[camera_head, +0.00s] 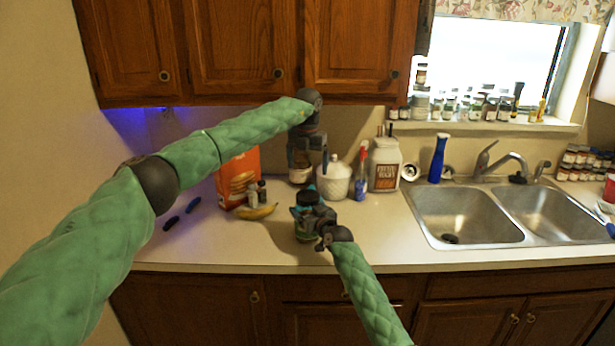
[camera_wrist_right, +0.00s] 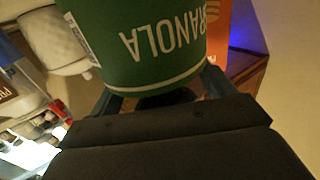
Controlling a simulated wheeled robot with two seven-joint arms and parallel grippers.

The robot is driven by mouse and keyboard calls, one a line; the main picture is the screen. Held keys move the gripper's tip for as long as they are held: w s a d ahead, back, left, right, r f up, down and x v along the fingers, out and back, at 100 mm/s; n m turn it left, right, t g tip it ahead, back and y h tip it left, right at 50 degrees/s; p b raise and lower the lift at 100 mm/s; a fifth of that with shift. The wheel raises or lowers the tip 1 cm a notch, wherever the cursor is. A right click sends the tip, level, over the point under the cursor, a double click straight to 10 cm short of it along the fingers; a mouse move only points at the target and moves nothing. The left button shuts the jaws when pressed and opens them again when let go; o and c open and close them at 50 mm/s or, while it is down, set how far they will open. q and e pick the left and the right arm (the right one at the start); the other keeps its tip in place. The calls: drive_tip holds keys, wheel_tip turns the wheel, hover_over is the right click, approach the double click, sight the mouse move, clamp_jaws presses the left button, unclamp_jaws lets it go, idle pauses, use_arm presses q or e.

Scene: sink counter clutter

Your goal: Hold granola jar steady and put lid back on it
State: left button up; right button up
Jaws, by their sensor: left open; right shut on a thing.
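The green granola jar (camera_head: 307,234) stands near the counter's front edge. Its printed label (camera_wrist_right: 165,40) fills the top of the right wrist view, upside down. My right gripper (camera_head: 314,216) is shut on the jar's side, and its fingers flank the jar in the wrist view. A dark round top (camera_head: 308,196) shows at the jar's upper end; I cannot tell whether it is the lid or the open mouth. My left gripper (camera_head: 306,158) is open, points down, and is above and behind the jar, with no lid visible in it.
An orange box (camera_head: 238,172), small bottles and a banana (camera_head: 256,212) are left of the jar. Behind are a white lidded pot (camera_head: 335,181), a brown-labelled jar (camera_head: 300,173) and a large white jug (camera_head: 384,165). The double sink (camera_head: 465,217) is right. Counter at front left is clear.

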use_arm(q)
drive_tip(key=shift+r, duration=0.6)
use_arm(e)
drive_tip(key=o, duration=1.8)
use_arm(q)
drive_tip(key=shift+f+b, duration=1.4)
use_arm(e)
drive_tip(key=v, duration=0.7)
drive_tip(key=shift+s+d, duration=0.2)
drive_tip(key=shift+s, duration=0.15)
